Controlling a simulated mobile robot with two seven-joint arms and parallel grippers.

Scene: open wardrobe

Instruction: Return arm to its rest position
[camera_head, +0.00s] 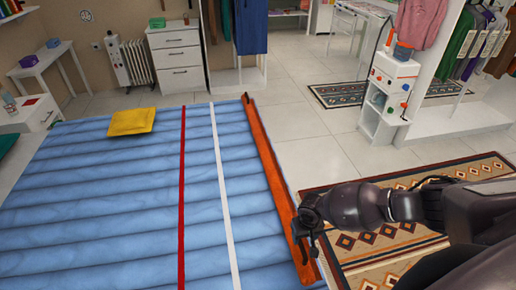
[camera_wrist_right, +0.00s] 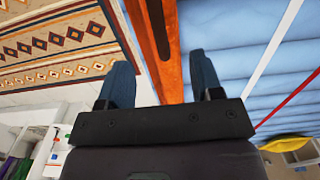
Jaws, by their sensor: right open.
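My right gripper (camera_head: 305,235) is at the right edge of the bed, by the long orange wooden rail (camera_head: 268,160). My right arm comes in from the right side of the head view. In the right wrist view the two blue-grey fingers of the gripper (camera_wrist_right: 160,82) are spread apart. The orange rail (camera_wrist_right: 168,60) shows in the background between them, and nothing is held. Whether a finger touches the rail cannot be told. My left gripper is not in view.
The blue bed (camera_head: 90,210) carries a yellow folded cloth (camera_head: 132,121) and red and white stripes. A patterned rug (camera_head: 400,222) lies right of it. A white shelf unit (camera_head: 385,105) stands beyond the rug. Tiled floor (camera_head: 315,140) is clear between bed and shelf.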

